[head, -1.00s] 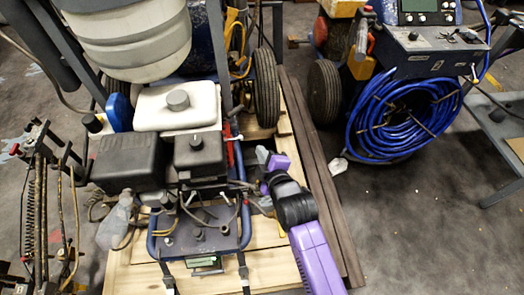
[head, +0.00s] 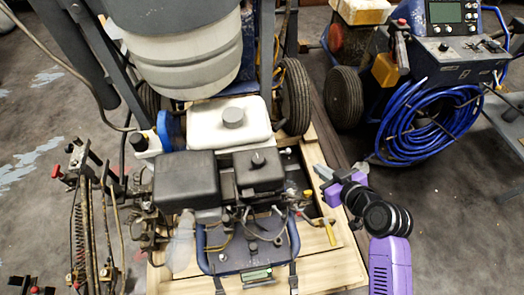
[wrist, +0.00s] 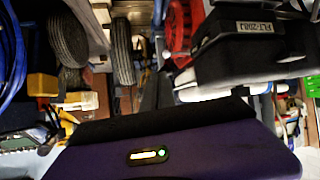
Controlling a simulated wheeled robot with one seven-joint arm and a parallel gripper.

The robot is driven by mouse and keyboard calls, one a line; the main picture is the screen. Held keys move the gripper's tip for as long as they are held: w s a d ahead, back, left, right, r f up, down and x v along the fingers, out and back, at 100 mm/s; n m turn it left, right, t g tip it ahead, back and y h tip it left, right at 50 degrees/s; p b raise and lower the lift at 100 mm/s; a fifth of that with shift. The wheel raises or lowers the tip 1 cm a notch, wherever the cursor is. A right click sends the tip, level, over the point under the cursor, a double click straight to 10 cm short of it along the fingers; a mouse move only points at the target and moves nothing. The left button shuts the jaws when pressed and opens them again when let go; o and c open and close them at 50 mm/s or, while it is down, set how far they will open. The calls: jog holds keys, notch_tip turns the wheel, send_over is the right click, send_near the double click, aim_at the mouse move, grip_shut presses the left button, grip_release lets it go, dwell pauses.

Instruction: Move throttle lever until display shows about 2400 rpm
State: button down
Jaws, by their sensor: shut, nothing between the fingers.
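The engine (head: 185,180) has black covers and a white tank (head: 228,125). It stands behind a dark blue panel (head: 235,258) with small knobs and levers. A small display (head: 257,273) at the panel's front edge glows green; its digits are too small to read. The wrist view shows a purple body in front, with a black box (wrist: 255,45) beyond.
A wooden pallet (head: 325,268) lies under the machine. At right stands another machine with a coiled blue hose (head: 420,120) and a screen (head: 453,12). A spring and lever assembly (head: 90,220) stands at left. Grey floor is clear at lower right.

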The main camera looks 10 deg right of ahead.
jog(key=a+b+x, duration=0.1)
jog(key=x, duration=1.3)
jog(key=shift+a+f+b, duration=0.15)
jog(key=shift+a+b, duration=0.05)
jog(key=shift+b, duration=0.2)
jog(key=shift+s, duration=0.2)
jog(key=shift+w+f+b, duration=0.2)
jog(key=shift+w+b, duration=0.3)
jog(key=shift+s+a, duration=0.1)
